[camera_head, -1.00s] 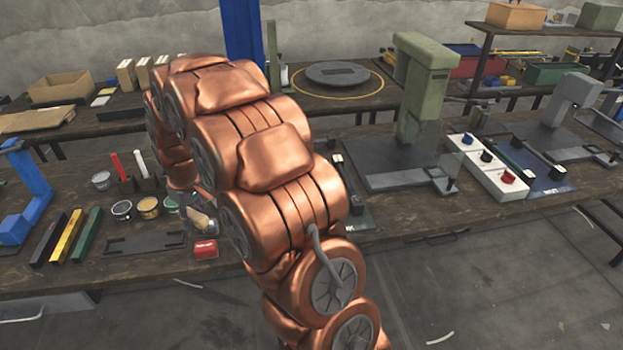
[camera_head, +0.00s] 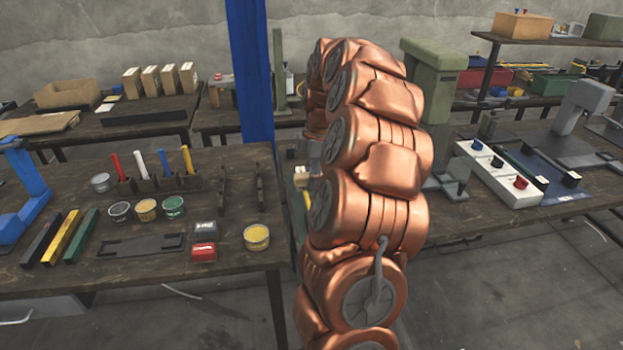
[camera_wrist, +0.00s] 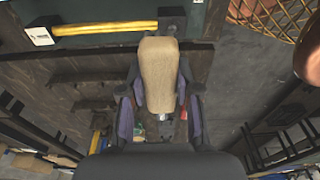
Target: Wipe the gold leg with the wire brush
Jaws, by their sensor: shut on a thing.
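My gripper (camera_wrist: 159,92) is shut on a tan, block-like handle (camera_wrist: 159,62), which I take for the wire brush. Its far side and bristles are hidden in the wrist view. A gold bar, the gold leg (camera_wrist: 105,28), lies across a dark green base at the top of the wrist view, with a black block at its right end. The brush appears below and right of the bar there, with no clear contact. In the head view my arm hides most of the gripper. A separate yellow bar (camera_head: 62,238) lies between black and green bars on the left table.
The left table (camera_head: 140,275) holds small tins, red and dark blocks, a dark tray and upright coloured sticks. A blue post (camera_head: 250,80) stands behind. A green press (camera_head: 436,80) and a white button box (camera_head: 497,175) stand right of my arm. Open floor lies between tables.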

